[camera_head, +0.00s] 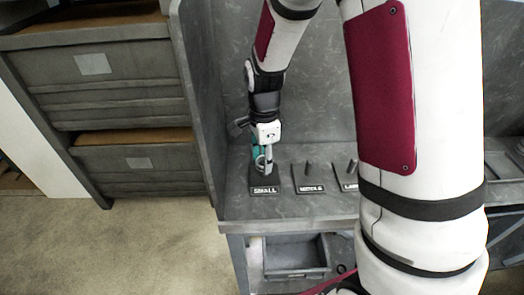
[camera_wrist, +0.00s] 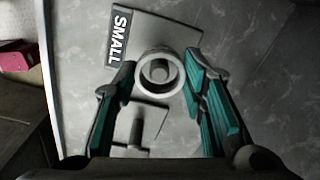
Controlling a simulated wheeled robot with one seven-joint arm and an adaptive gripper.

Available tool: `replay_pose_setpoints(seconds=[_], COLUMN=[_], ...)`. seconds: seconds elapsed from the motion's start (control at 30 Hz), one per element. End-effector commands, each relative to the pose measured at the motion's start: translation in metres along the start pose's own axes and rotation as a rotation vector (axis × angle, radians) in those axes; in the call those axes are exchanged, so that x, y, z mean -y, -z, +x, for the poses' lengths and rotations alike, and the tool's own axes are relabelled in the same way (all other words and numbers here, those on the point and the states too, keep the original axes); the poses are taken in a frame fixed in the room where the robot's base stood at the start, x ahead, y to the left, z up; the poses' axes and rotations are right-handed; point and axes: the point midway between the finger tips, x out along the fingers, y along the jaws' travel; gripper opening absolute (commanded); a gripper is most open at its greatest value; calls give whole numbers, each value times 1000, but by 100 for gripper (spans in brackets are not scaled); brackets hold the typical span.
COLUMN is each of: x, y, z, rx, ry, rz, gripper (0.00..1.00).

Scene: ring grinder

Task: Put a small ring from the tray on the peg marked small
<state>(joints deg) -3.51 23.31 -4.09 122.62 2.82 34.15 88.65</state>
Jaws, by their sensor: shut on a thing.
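My gripper (camera_head: 262,160) points down over the base marked SMALL (camera_head: 265,189) on the grey bench. In the wrist view its two teal-padded fingers (camera_wrist: 160,77) are on either side of a grey ring (camera_wrist: 147,84) and are shut on it. The small peg (camera_wrist: 160,71) shows inside the ring's opening, and the SMALL label (camera_wrist: 119,38) is beside it. I cannot tell whether the ring is around the peg's top or just above it. The peg is mostly hidden in the head view.
The middle peg (camera_head: 310,171) stands just right of the small one; it also shows in the wrist view (camera_wrist: 137,130). The peg marked large (camera_head: 351,170) is further right, partly behind my arm. A grey bin (camera_head: 296,269) sits below the bench top. Bench walls stand behind and left.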

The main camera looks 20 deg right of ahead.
Motion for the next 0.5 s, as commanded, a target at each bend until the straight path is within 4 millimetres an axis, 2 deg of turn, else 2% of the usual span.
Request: replay_pose_setpoints(seconds=[0.03, 0.2, 0.5], x=[2, 1, 0], y=[0, 0, 0], z=[8, 20, 27], rx=[0, 0, -1], ry=[0, 0, 0], rz=[0, 0, 0], gripper=[9, 9, 9])
